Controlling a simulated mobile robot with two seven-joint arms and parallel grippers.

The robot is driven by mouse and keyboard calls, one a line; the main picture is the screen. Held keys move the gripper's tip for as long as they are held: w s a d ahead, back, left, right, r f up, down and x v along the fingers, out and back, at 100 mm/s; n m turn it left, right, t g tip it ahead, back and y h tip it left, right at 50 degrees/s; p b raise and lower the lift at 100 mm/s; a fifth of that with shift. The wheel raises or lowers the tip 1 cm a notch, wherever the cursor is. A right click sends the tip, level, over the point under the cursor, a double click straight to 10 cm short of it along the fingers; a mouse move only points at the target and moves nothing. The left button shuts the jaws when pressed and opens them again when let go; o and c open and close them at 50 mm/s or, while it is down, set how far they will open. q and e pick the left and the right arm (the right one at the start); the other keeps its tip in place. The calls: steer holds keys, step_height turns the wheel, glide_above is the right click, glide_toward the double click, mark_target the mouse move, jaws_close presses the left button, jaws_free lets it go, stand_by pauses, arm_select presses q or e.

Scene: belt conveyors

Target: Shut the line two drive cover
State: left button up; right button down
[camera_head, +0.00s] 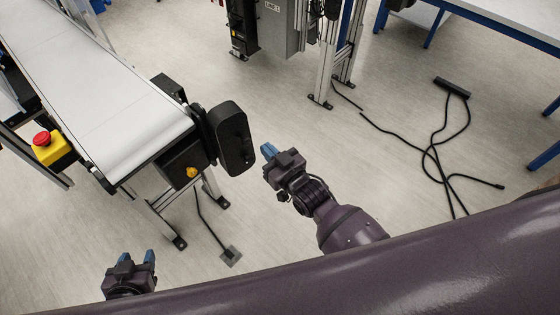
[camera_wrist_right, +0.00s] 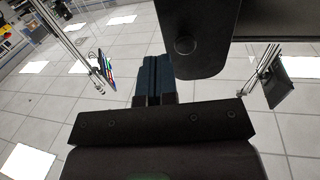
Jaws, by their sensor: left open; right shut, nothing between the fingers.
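The drive cover (camera_head: 233,138), a black rounded panel, stands out from the near right end of the white belt conveyor (camera_head: 98,85), swung away from the black drive housing (camera_head: 184,158). In the right wrist view the cover (camera_wrist_right: 199,32) fills the top middle, with a round boss near its lower end. My right gripper (camera_head: 268,151) is shut and empty, just to the right of the cover; a small gap shows in the head view. Its blue fingers show together in the wrist view (camera_wrist_right: 153,78). My left gripper (camera_head: 137,257) is open and empty at the lower left, below the conveyor.
A red emergency stop on a yellow box (camera_head: 50,147) sits at the conveyor's left side. A yellow knob (camera_head: 192,172) is on its end. A power strip (camera_head: 452,87) and loose cables lie on the right floor. A blue-framed table (camera_head: 510,22) stands upper right.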

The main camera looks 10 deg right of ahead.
mark_target(236, 145)
arm_select(q)
steer(key=shift+r, duration=0.1)
arm_select(e)
steer(key=shift+x, duration=2.55)
steer(key=shift+w, duration=0.1)
